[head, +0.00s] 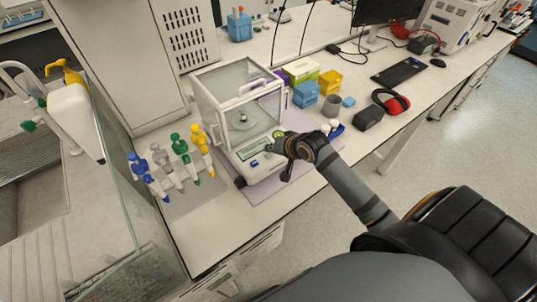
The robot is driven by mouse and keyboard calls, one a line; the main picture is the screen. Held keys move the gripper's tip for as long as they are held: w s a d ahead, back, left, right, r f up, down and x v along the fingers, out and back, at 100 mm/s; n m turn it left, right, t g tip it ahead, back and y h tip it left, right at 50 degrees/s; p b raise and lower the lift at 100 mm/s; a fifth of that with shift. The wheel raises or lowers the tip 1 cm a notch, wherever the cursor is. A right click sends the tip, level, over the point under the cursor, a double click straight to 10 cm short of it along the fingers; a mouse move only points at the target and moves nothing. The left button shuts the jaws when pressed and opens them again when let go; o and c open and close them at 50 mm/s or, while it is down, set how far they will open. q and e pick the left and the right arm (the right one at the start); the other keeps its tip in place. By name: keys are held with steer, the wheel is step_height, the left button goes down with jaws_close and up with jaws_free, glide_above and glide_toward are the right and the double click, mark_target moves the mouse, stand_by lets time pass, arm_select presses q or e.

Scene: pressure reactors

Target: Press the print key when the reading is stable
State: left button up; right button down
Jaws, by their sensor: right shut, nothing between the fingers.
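The analytical balance (236,170) stands on a purple mat (262,192) on the bench, with its clear glass draft shield (222,88) above. A round pan (241,121) shows inside the shield. The display (252,150) on the front panel is greenish, and its reading is too small to make out. A small blue key (255,163) shows below the display. I cannot tell which key is print. My right gripper (279,143) is shut and empty at the right end of the front panel, covering part of it. I cannot tell whether it touches a key. My left gripper is not in view.
Several coloured pipettes (178,145) stand left of the balance. Red headphones (391,102) lie further right. The bench front edge left of the mat is clear.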

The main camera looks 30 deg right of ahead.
mark_target(270, 156)
stand_by(0.5)
steer(key=shift+f, duration=0.45)
steer(key=shift+f, duration=0.4)
stand_by(0.5)
steer(key=shift+r+p, duration=0.85)
steer(key=shift+p, duration=0.4)
step_height(270, 156, up, 5)
steer(key=p, duration=0.6)
steer(key=shift+r, duration=0.1)
